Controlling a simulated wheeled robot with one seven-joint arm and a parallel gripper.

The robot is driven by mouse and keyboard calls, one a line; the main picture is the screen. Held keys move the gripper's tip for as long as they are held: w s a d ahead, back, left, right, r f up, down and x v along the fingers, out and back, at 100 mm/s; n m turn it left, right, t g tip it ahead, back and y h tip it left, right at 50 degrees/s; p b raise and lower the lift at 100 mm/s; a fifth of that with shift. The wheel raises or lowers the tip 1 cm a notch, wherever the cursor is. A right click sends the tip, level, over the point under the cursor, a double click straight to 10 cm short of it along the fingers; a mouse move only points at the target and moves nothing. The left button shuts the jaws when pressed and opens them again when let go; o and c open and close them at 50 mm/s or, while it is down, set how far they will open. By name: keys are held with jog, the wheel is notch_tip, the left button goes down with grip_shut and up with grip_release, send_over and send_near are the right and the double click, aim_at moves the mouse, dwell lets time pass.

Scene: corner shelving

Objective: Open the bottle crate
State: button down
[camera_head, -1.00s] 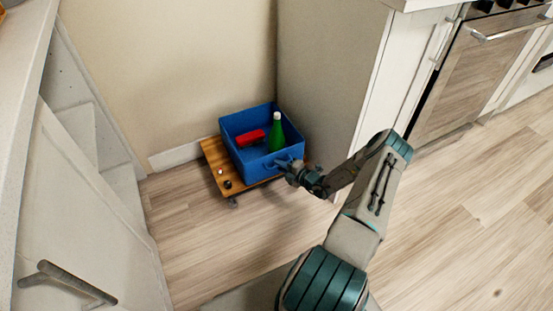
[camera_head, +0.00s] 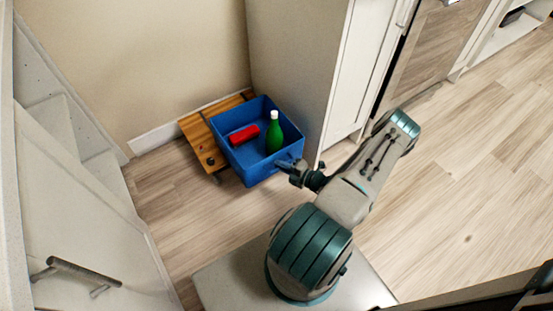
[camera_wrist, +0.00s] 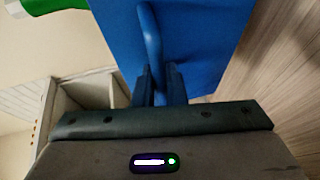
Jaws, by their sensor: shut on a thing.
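The bottle crate is a blue open-topped box (camera_head: 240,165) in the corner, partly over a low wooden board and partly past its front edge. A green bottle (camera_head: 274,135) with a white cap stands inside it, and a red block (camera_head: 243,135) lies beside the bottle. My gripper (camera_head: 283,165) is at the crate's front right side. In the wrist view my gripper (camera_wrist: 160,88) is shut on the crate's blue handle (camera_wrist: 150,35), which runs down between the fingers. The blue crate wall (camera_wrist: 200,40) fills the view behind it.
A wall stands behind and a white cabinet (camera_head: 300,70) to the right. A white drawer front with a bar handle (camera_head: 82,272) is at left. The floor (camera_head: 200,210) in front is clear.

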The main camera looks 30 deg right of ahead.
jog(key=shift+s, duration=0.5)
jog(key=c, duration=1.8)
grip_release()
jog(key=p+v, duration=0.2)
jog(key=v, duration=1.2)
jog(key=shift+w+r, duration=0.1)
